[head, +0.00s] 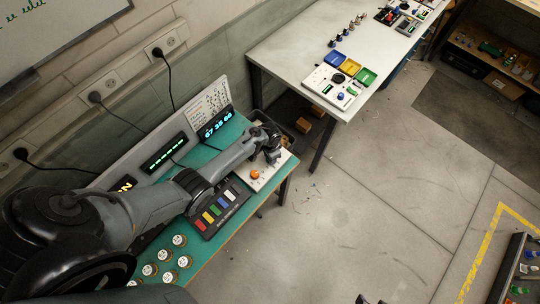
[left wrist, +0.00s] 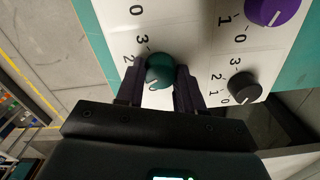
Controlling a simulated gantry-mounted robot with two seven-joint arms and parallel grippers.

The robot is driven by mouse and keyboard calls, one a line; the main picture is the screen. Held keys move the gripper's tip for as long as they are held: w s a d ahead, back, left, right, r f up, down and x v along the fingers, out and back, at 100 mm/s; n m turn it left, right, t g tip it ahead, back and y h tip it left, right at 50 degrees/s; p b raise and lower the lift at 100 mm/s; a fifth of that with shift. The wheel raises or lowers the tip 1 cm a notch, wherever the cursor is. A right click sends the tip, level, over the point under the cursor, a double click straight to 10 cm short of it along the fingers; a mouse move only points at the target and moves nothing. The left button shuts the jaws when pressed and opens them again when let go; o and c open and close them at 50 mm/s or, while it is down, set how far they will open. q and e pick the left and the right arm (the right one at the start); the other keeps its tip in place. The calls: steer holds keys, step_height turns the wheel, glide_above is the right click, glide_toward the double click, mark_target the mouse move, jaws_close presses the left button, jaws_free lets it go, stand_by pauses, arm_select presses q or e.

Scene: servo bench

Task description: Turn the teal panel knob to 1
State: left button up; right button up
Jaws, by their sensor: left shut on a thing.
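The teal knob (left wrist: 160,70) stands on a white panel (left wrist: 190,38) in the left wrist view. My left gripper (left wrist: 162,82) is shut on it, one dark finger on each side. Printed numbers 3 and 2 show beyond the knob's upper left; the number 1 is not visible by it and may be behind a finger. A small pale mark shows at the knob's lower left edge; its exact reading is unclear. In the head view my left gripper (head: 271,154) is over the white panel (head: 262,180), and the teal knob is hidden. Dark tips at the bottom edge appear to be my right gripper (head: 371,300).
A purple knob (left wrist: 266,11) and a black knob (left wrist: 242,86) are close by on the panel. An orange knob (head: 256,174) is near my left gripper. A box with coloured keys (head: 217,210) and several round white-topped pieces (head: 166,277) are on the green bench (head: 228,234).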

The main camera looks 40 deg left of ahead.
arm_select(q)
steer(key=shift+m, duration=0.4)
steer(key=o, duration=1)
steer(key=shift+o, duration=0.2)
step_height(320, 180, up, 11)
steer(key=p, duration=0.2)
steer(key=shift+f, duration=0.15)
